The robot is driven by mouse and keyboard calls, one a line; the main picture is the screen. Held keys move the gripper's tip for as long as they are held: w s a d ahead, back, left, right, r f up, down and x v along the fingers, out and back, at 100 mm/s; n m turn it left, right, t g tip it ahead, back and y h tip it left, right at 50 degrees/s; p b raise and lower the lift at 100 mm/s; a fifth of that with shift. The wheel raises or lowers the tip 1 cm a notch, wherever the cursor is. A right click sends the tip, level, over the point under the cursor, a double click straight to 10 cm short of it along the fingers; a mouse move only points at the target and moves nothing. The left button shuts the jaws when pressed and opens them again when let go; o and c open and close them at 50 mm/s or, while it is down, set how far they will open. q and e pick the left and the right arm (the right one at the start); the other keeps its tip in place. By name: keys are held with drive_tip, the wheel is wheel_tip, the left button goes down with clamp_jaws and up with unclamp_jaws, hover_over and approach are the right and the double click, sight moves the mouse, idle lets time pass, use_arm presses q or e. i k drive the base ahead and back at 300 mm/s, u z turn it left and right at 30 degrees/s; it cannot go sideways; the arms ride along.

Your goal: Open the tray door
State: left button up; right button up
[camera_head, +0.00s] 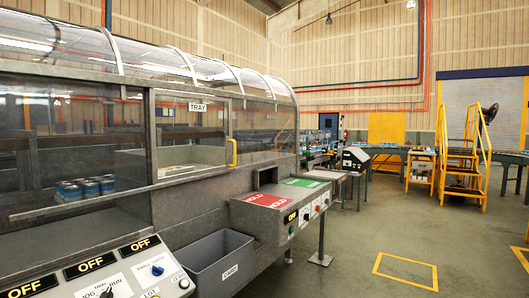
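The tray door (190,132) is a clear panel in a grey frame on the side of the long machine, left of centre. A white label reading TRAY (197,107) is at its top. A yellow handle (236,152) stands at its right edge. The door looks shut, flush with the machine's side. A pale tray-like surface shows through the panel. Neither of my grippers is in view.
A control panel with OFF displays (88,266) fills the lower left. A grey bin (216,262) stands below the door. A counter with red and green pads (266,200) juts out right of it. Open floor (345,250) lies to the right, with yellow steps (462,160) beyond.

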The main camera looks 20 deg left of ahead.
sight(191, 107)
drive_tip(key=z, duration=0.45)
drive_tip(key=i, duration=2.65)
drive_tip(key=u, duration=0.6)
